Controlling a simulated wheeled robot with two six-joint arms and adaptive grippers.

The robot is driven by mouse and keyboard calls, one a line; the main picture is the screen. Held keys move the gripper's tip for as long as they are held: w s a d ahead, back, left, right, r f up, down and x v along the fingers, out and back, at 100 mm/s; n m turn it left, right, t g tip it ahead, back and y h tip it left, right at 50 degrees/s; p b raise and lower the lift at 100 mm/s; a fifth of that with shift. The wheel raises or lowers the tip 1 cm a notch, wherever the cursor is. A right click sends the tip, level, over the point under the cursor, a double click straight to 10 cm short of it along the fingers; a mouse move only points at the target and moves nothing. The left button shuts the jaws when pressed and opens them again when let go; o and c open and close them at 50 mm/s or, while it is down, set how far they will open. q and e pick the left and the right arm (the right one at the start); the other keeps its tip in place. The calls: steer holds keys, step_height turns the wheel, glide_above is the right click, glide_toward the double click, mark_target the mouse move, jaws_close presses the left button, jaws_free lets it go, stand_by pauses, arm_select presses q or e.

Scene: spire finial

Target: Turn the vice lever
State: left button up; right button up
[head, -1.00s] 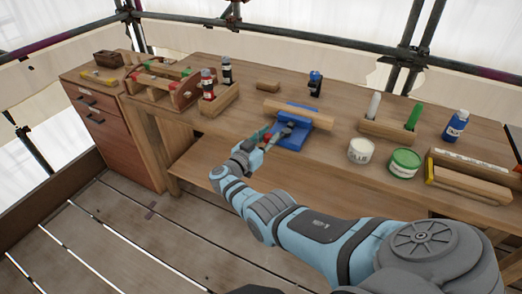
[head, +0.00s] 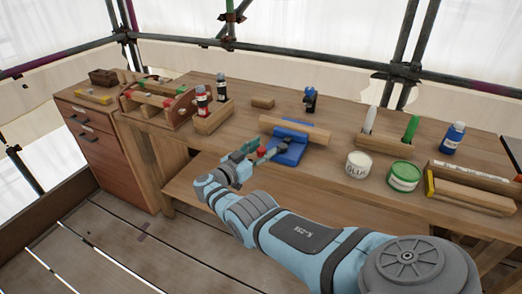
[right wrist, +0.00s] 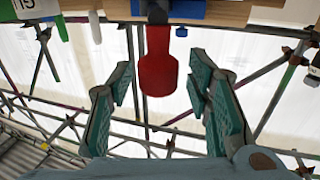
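The blue vice (head: 290,154) sits at the front edge of the workbench, with a wooden beam (head: 294,130) lying across it. My right gripper (head: 258,153) is at the bench's front edge, just left of the vice. In the right wrist view my right gripper (right wrist: 163,75) is open, its teal fingers on both sides of the red handle with gaps on each side. My left gripper is not in view.
A white glue tin (head: 359,165) and a green tin (head: 404,176) stand right of the vice. A blue bottle (head: 452,138) is farther right. A wooden holder with bottles (head: 213,119) and a toolbox (head: 155,105) stand left.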

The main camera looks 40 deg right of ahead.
steer(key=s+a, duration=0.1)
steer(key=a, duration=1.1)
steer(key=shift+s, duration=0.1)
